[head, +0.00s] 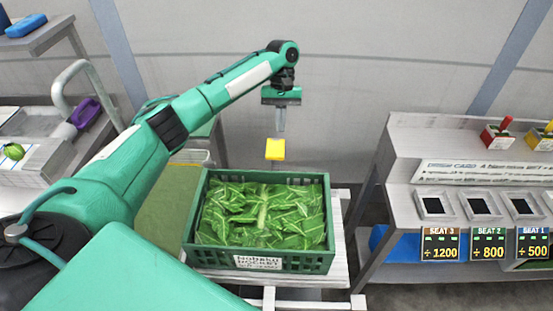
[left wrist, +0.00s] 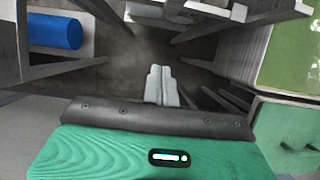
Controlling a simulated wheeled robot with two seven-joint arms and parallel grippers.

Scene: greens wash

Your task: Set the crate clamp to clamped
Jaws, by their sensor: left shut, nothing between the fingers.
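The green crate (head: 185,235) sits on a pale slatted stand, filled with bagged green leaves (head: 262,212). A yellow block on a thin grey stem (head: 275,149), which looks like the clamp's handle, stands upright behind the crate's back rim. I cannot tell the clamp's setting from it. My left gripper (head: 280,130) points down just above the yellow block in the head view, with its pale fingers shut and empty. Whether they touch it is unclear. In the left wrist view the shut fingers (left wrist: 162,90) show over dark floor, and no yellow block shows. My right gripper is out of view.
At right, a grey bench (head: 400,150) carries several dark square trays, with seat signs (head: 440,244) on its front. At left stand a sink-like unit with a curved grey pipe (head: 75,75) and a purple item (head: 84,113). Floor shows between stand and bench.

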